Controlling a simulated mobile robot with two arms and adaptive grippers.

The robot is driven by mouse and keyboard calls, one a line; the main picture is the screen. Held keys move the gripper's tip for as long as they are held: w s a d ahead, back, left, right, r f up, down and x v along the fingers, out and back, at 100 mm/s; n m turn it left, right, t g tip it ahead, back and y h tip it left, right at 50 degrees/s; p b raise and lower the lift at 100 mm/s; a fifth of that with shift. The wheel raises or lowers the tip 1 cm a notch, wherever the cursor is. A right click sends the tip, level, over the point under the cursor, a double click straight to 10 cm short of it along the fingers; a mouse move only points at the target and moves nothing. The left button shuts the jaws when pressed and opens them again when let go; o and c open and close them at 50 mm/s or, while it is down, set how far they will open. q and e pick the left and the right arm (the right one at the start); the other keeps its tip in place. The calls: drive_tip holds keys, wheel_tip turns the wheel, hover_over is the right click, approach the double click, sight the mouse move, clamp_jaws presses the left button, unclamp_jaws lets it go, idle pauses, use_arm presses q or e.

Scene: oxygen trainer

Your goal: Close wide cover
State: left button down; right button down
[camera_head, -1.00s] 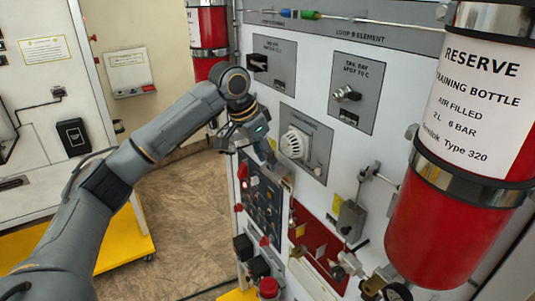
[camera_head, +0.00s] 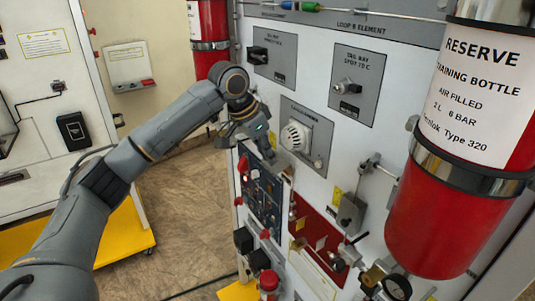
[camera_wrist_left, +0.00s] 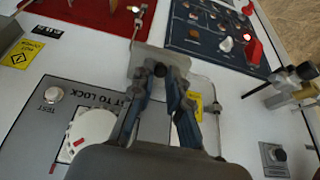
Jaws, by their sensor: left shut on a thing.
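My left gripper (camera_head: 268,152) is at the white panel, between the round white detector and the dark blue control panel (camera_head: 260,194). In the left wrist view its fingers (camera_wrist_left: 160,78) are shut on a grey plate-like piece (camera_wrist_left: 165,56), which looks like the wide cover. The plate stands out from the panel beside the blue control panel (camera_wrist_left: 212,30), with its knobs and lit lamps uncovered. In the head view only a small pale part of the plate (camera_head: 284,163) shows beside the fingers. Its hinge cannot be made out. My right gripper is not in view.
The white detector (camera_head: 296,137) sits close to the gripper's right. A red panel (camera_head: 318,234) with valves lies below right. The red reserve bottle (camera_head: 440,220) juts out at the right. Open floor lies to the left, before a white cabinet (camera_head: 30,90).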

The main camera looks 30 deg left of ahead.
use_arm(q)
wheel_tip(320, 180, down, 8)
drive_tip(key=t+h+b, duration=0.6)
drive_tip(key=t+b, duration=0.6)
drive_tip(key=b, duration=1.6)
drive_tip(key=shift+s+a+h+b, duration=0.15)
drive_tip(key=shift+s+h+b, duration=0.1)
drive_tip(key=shift+h+b, duration=0.15)
drive_tip(key=c, duration=1.3)
unclamp_jaws()
drive_tip(key=shift+f, duration=0.1)
drive_tip(key=v, duration=1.2)
